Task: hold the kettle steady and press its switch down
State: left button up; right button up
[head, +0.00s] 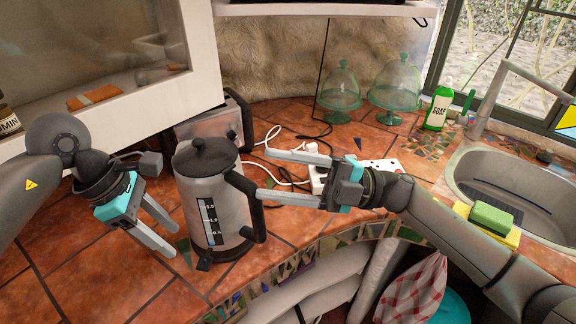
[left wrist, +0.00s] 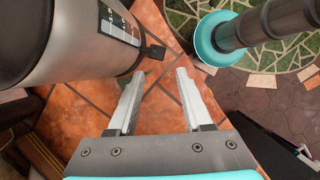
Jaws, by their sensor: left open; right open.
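The kettle (head: 190,208) is a grey metal cylinder with a black lid, a level window and a black handle (head: 255,215) on its right; it stands upright on the counter. Its switch, a small black tab (head: 204,258), sticks out low at the front; it also shows in the left wrist view (left wrist: 155,52). My left gripper (head: 175,240) is open and empty, left of the kettle's lower body, its fingertips pointing toward the switch but apart from it. My right gripper (head: 264,174) is open right of the kettle; its lower fingertip meets the handle in the picture, contact unclear.
A toaster-like metal appliance (head: 190,127) stands behind the kettle. A white power strip (head: 378,168) and cables lie behind my right gripper. Glass domes (head: 341,90), a green soap bottle (head: 438,105) and a sink (head: 540,185) are farther right. The tiled counter (head: 100,278) is clear front left.

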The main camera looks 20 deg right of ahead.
jog(key=s+a+r+n+g+h, duration=0.2)
jog(key=s+a+n+g, duration=0.15)
jog(key=n+g, duration=0.25)
jog(key=n+t+h, duration=0.5)
jog(key=n+h, duration=0.4)
jog(key=h, duration=0.7)
send_near(263, 212)
jog(key=x, duration=1.2)
jog(key=shift+a+f, duration=0.15)
jog(key=shift+f, duration=0.15)
grip_shut()
